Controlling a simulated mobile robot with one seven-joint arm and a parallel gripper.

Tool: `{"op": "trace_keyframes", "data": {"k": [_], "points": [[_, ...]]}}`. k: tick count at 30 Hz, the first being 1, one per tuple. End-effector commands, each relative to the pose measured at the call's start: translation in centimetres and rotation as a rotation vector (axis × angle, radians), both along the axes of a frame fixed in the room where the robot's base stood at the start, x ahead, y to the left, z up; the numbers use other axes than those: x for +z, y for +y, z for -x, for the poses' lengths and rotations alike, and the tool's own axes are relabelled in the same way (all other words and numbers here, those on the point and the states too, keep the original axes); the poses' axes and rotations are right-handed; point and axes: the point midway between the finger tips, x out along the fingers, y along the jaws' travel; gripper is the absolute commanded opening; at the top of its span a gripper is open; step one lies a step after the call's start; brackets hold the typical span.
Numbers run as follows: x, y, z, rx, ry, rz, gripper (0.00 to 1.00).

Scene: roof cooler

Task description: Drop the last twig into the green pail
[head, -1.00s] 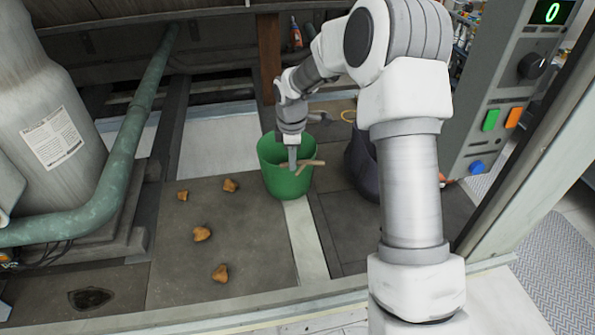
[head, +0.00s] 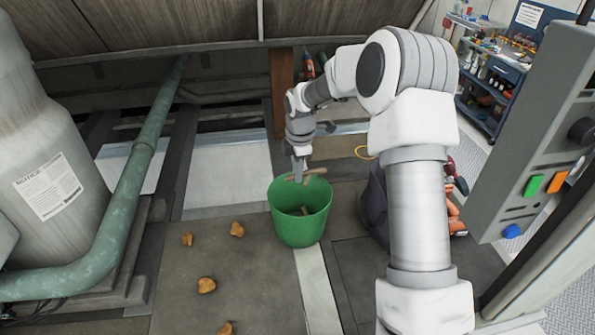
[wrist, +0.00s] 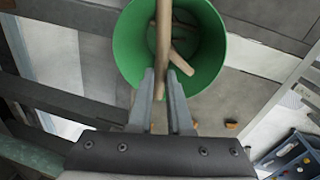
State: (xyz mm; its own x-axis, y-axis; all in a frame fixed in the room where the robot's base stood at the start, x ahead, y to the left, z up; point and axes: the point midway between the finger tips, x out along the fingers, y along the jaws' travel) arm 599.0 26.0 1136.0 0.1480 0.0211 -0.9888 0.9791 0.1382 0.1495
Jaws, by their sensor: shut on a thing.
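The green pail (head: 300,230) stands on the roof floor at the middle of the head view. My gripper (head: 299,172) is over its far rim, pointing down, shut on a brown twig (head: 318,171). In the wrist view, the held twig (wrist: 163,40) passes between the fingertips (wrist: 160,78) and lies across the pail's opening, with the green wall (wrist: 128,45) around it. Another short twig (head: 305,211) lies inside the pail; it also shows in the wrist view (wrist: 182,64). The held twig's far end is cut off in the wrist view.
Several brown lumps (head: 206,285) lie on the floor left of the pail. A dark container (head: 374,210) stands at right, partly behind my arm. A green pipe (head: 118,215) and grey tank (head: 45,140) are at left. A control box (head: 540,150) is at right.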

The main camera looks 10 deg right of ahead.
Motion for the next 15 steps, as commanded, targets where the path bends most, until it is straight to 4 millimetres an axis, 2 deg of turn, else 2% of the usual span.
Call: {"op": "trace_keyframes", "data": {"k": [9,15], "points": [[-3.9,0.0,0.0,0.0,0.002,0.0,0.0],[-5.4,0.0,0.0,-0.001,0.0,0.001,0.0]]}}
